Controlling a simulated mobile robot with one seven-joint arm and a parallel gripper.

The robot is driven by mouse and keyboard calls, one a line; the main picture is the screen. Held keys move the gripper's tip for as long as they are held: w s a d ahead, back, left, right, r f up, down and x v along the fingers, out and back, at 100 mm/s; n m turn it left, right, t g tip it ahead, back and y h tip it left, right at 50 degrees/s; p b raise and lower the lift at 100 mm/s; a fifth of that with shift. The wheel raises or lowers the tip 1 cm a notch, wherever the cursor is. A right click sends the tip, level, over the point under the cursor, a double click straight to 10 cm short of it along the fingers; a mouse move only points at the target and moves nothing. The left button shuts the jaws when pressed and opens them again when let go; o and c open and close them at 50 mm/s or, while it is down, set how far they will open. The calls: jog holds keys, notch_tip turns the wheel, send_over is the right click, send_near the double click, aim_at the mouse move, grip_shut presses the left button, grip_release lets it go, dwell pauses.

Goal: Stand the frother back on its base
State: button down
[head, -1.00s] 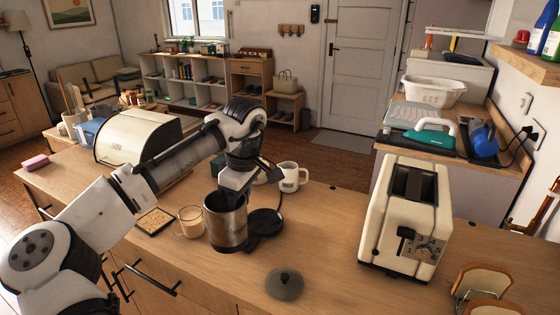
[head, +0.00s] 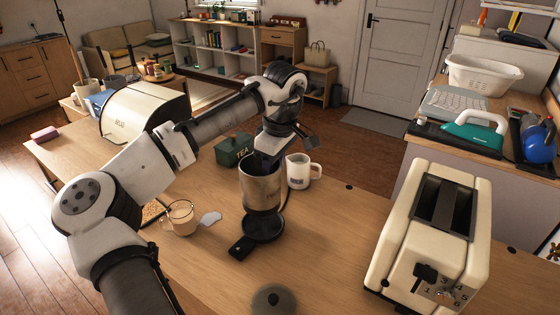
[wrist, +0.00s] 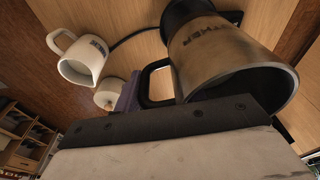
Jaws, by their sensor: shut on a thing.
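The frother (head: 262,188) is a brushed metal jug with a dark interior. It is upright, and its bottom overlaps the back of its round black base (head: 264,229) in the head view. Most of the disc shows in front of the jug, so they are not lined up in this view. I cannot tell whether they touch. My gripper (head: 272,150) is shut on the frother at its handle side, its fingers largely hidden. In the wrist view the frother (wrist: 215,60) leans across the picture, its black handle (wrist: 152,82) close to my gripper.
A glass mug (head: 181,217) and a pale patch (head: 210,218) are left of the base. A white mug (head: 300,171) and a green tea tin (head: 234,149) are behind. A round lid (head: 273,299) lies in front. The toaster (head: 437,235) stands right; counter between is clear.

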jog(key=shift+f+b, duration=2.35)
jog(key=shift+f, duration=0.5)
jog(key=shift+p, duration=0.5)
jog(key=shift+f+b, duration=0.35)
jog(key=shift+f, duration=0.25)
jog(key=c, duration=1.1)
grip_release()
jog(key=shift+s, duration=0.1)
jog(key=r+p, duration=0.3)
jog(key=d+r+p, duration=0.1)
jog(key=r+p, duration=0.2)
jog(key=r, duration=0.1)
jog(key=r+p, duration=0.3)
jog(key=r, duration=0.1)
jog(key=shift+s+d, duration=0.15)
jog(key=shift+s, duration=0.2)
jog(key=shift+f, duration=0.1)
